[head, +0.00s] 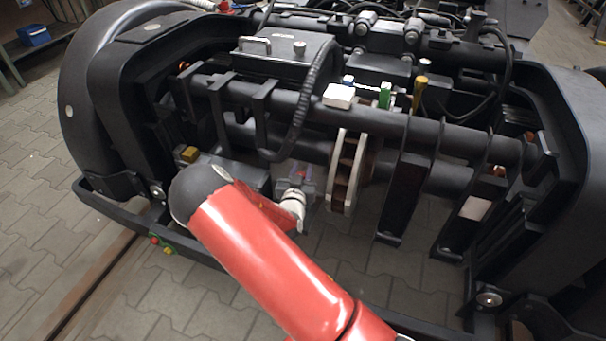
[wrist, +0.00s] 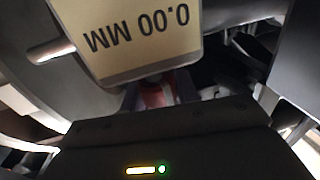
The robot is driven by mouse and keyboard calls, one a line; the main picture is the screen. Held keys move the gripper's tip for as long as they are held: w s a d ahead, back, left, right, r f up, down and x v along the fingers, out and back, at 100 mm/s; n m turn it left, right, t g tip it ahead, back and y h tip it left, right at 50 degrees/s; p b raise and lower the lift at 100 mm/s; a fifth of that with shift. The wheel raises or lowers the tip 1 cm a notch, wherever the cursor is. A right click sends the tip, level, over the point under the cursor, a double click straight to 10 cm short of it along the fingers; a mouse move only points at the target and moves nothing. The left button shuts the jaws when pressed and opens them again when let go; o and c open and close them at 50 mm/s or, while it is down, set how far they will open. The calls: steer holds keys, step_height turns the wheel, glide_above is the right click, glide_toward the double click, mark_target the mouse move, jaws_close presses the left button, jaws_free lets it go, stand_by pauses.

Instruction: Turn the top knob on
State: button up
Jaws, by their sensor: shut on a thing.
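My gripper (head: 298,178) is low among the bars of the bogie (head: 430,130), beyond my red arm, and shows small in the head view. In the wrist view its dark body fills the bottom, with a yellow bar and a green light. My gripper (wrist: 160,92) is shut on a small reddish thing (wrist: 155,95), mostly hidden behind the dark body. I cannot tell whether this is the top knob. A small silver knob (head: 300,47) stands on the dark box at the top of the bogie, apart from my gripper.
A tan panel (wrist: 140,35) reading 0.00 MM upside down is close above in the wrist view. A brake disc (head: 345,170) stands just right of my gripper. Red and green buttons (head: 160,243) are on the lower frame. Paved floor (head: 50,200) is free at left.

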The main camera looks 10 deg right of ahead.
steer(key=n+t+y+b, duration=0.1)
steer(key=n+y, duration=0.2)
steer(key=y, duration=0.1)
steer(key=shift+a+f+y+b, duration=0.1)
steer(key=shift+y+b, duration=0.2)
steer(key=shift+y, duration=0.1)
steer(key=shift+w+a+n+t+y+b, duration=0.15)
steer(key=shift+n+y+b, duration=0.1)
steer(key=shift+n+y, duration=0.4)
steer(key=shift+s+a+n+t+y+b, duration=0.1)
steer(key=shift+n+t+y+b, duration=0.2)
steer(key=shift+y, duration=0.55)
steer(key=o, duration=1)
steer(key=shift+c, duration=0.2)
steer(key=s, duration=0.7)
steer(key=shift+s, duration=0.4)
